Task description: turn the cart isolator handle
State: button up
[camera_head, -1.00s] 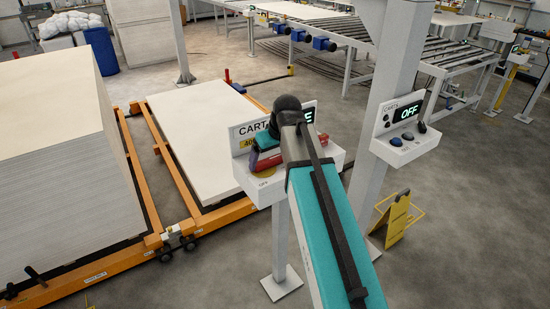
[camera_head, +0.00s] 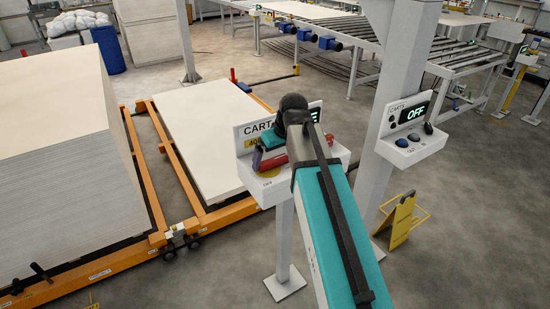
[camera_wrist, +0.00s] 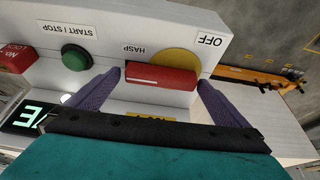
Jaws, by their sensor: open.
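The cart isolator handle is a red bar (camera_wrist: 162,77) on a yellow disc (camera_wrist: 178,56), on the sloped face of a white control box (camera_wrist: 140,22). In the head view the red handle (camera_head: 273,162) shows just left of my arm, partly covered by my gripper. My gripper (camera_wrist: 158,82) is open, its two purple fingers on either side of the handle, one near each end. The handle lies between them in the picture; small gaps seem to show, and contact cannot be told. The bar points across the picture, with OFF printed beyond the disc.
A green start/stop button (camera_wrist: 76,58) and a red block (camera_wrist: 16,58) sit on the same box. A second control box (camera_head: 415,148) showing OFF is on the pillar at right. An orange cart frame (camera_head: 205,217) with white boards stands left. A yellow stand (camera_head: 400,222) is on the floor.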

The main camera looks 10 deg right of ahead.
jog(key=b+v, duration=0.3)
jog(key=v, duration=1)
jog(key=shift+r, duration=0.25)
jog(key=shift+s+d, duration=0.15)
dwell(0.3)
